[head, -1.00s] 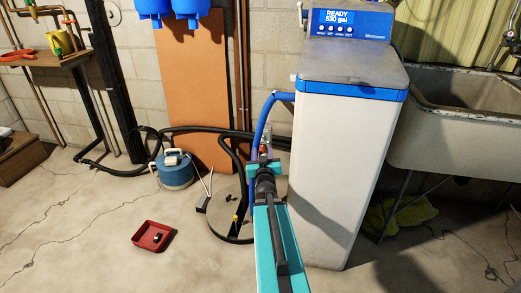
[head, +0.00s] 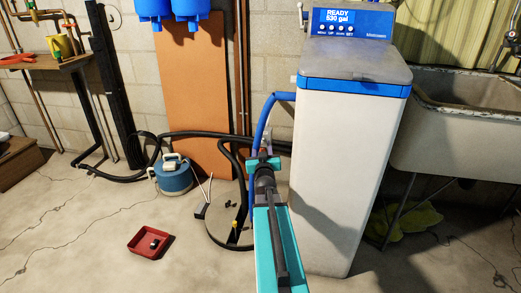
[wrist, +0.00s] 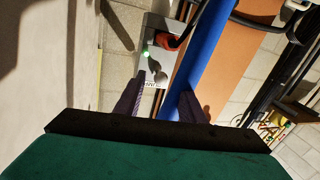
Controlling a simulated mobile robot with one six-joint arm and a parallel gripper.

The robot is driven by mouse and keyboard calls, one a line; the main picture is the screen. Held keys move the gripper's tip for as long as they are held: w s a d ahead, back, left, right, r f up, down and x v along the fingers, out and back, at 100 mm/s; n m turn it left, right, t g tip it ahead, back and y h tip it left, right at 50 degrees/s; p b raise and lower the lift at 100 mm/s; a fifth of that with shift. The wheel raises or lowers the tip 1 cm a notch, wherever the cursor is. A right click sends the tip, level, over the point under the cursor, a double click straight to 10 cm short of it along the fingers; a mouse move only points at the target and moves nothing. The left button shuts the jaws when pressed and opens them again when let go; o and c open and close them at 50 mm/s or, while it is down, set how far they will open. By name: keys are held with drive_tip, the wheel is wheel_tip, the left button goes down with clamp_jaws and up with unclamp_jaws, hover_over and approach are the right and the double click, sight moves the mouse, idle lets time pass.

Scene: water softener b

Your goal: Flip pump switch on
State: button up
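The pump switch (wrist: 156,68) shows in the wrist view as a small dark lever on a grey wall box (wrist: 151,42). A green light (wrist: 146,53) glows on the box, and a red-orange part sits at its upper right. My gripper (wrist: 162,88) is open. Its two dark fingers stand apart below the box, with the lever ahead between them. I cannot tell whether a finger touches the lever. In the head view my gripper (head: 263,162) is beside the softener cabinet, and the arm largely hides the switch.
A blue hose (wrist: 201,55) runs close by the right finger. The white softener cabinet (head: 337,175) stands close on the right, with a sink (head: 455,140) beyond. A round lid (head: 222,222), blue canister (head: 173,179) and red tray (head: 140,241) are on the floor to the left.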

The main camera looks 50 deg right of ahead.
drive_tip(key=shift+d, duration=0.1)
clamp_jaws()
drive_tip(key=shift+d+r+g+p, duration=0.1)
drive_tip(key=shift+r+g+p, duration=0.25)
drive_tip(key=shift+p, duration=0.65)
drive_tip(key=p, duration=0.5)
drive_tip(key=shift+d+r+g+y, duration=0.1)
drive_tip(key=shift+r+g+y, duration=0.15)
drive_tip(key=shift+r+y, duration=0.05)
drive_tip(key=y+p, duration=0.1)
drive_tip(key=p, duration=0.6)
drive_tip(key=shift+d+r+m+g+p, duration=0.15)
drive_tip(key=shift+r+m+g+p, duration=0.15)
drive_tip(key=shift+r+g+p, duration=0.1)
drive_tip(key=shift+y+p, duration=0.3)
drive_tip(key=shift+p, duration=1.05)
